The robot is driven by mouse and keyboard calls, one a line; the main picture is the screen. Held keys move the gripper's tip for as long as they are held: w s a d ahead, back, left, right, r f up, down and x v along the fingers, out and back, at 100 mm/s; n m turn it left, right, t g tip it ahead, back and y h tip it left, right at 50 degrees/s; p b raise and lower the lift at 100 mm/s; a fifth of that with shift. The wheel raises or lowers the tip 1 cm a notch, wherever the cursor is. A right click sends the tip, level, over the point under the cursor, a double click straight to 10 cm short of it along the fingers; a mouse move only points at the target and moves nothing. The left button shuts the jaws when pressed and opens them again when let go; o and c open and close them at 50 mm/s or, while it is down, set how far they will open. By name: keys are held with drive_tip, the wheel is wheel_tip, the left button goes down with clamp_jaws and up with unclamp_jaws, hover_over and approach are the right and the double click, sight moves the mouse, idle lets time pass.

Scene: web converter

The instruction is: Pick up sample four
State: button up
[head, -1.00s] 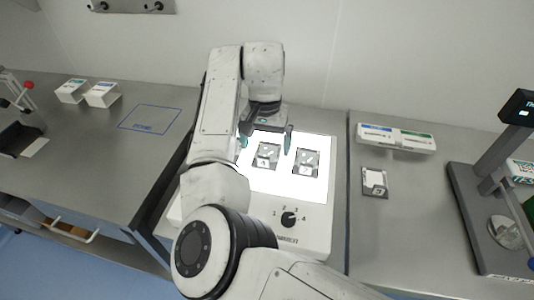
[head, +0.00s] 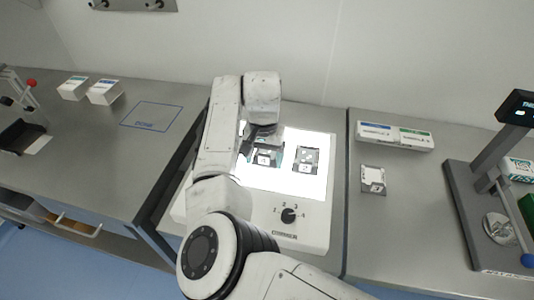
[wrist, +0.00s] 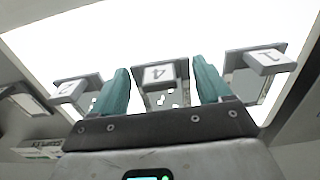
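Sample four, a dark-framed slide with a white tab marked 4 (wrist: 165,74), lies on the lit panel of the light box. In the head view it is the left of the two visible samples (head: 265,158). My gripper (wrist: 163,82) is open, with its two green fingers on either side of sample four and gaps showing between. In the head view my gripper (head: 260,151) is low over the light box and partly covers the sample. Whether the fingertips touch the panel cannot be told.
Another sample (head: 307,159) lies right of sample four on the light box (head: 318,222). The wrist view shows samples close on both sides, the right one (wrist: 265,62) marked 1. One more sample (head: 373,180) sits on the right bench. A microscope-like stand (head: 475,200) is further right.

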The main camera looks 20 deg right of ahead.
drive_tip(key=c, duration=0.6)
drive_tip(key=shift+r, duration=0.2)
